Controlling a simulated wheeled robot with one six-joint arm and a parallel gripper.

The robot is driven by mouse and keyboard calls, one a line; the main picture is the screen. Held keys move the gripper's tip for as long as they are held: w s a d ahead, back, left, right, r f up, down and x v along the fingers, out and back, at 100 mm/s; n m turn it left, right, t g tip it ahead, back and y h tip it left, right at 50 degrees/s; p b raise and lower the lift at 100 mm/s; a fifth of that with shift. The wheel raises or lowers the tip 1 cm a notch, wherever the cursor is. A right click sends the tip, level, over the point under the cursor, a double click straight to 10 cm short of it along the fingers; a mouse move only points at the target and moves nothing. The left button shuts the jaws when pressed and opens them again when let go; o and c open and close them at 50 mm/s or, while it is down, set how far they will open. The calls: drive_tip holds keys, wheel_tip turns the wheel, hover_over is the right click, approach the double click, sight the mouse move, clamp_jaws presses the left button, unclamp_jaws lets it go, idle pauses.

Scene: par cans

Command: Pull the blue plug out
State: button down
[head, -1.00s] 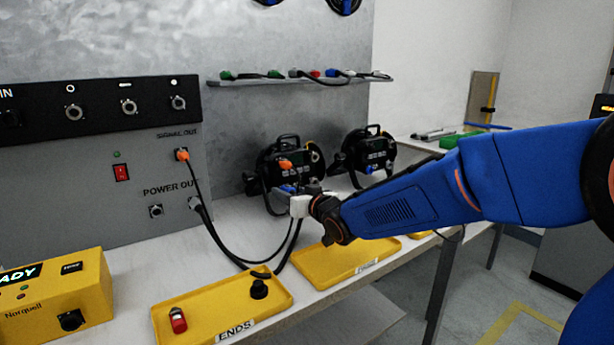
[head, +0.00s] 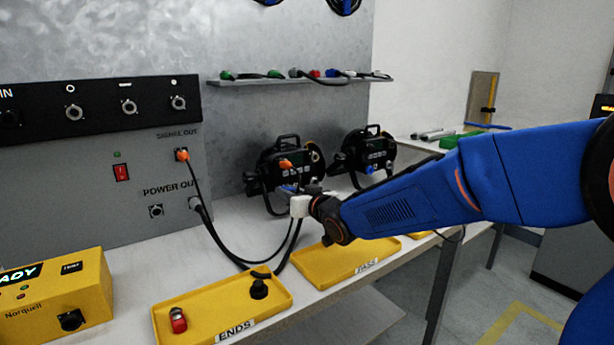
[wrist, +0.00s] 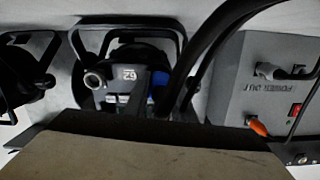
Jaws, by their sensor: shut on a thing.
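The blue plug (wrist: 160,84) shows in the wrist view at the lower face of the nearer par can (wrist: 122,58), beside grey finger parts. My gripper (head: 289,188) reaches in from the right in the head view, low in front of this can (head: 291,155), and is shut on the blue plug. In the head view the fingers mostly hide the plug. I cannot tell whether it is still seated in its socket. An orange plug (head: 286,163) sits on the same can, above my gripper.
A second par can (head: 365,150) with a blue connector (head: 369,169) stands to the right. Black cables (head: 222,243) run from the grey power panel (head: 95,195). Yellow trays (head: 205,318) (head: 325,270) lie along the table's front. A shelf (head: 300,82) of connectors hangs above.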

drive_tip(key=shift+f+v, duration=0.1)
drive_tip(key=shift+v, duration=1.05)
drive_tip(key=shift+f+v, duration=0.15)
drive_tip(key=shift+v, duration=1)
idle(0.6)
drive_tip(key=shift+v, duration=1.95)
wheel_tip(320, 180, up, 6)
drive_tip(key=n+g+h, duration=0.1)
drive_tip(key=g+h, duration=0.1)
hover_over(349, 255)
drive_tip(key=shift+w+f, duration=0.1)
drive_tip(key=shift+f, duration=5.9)
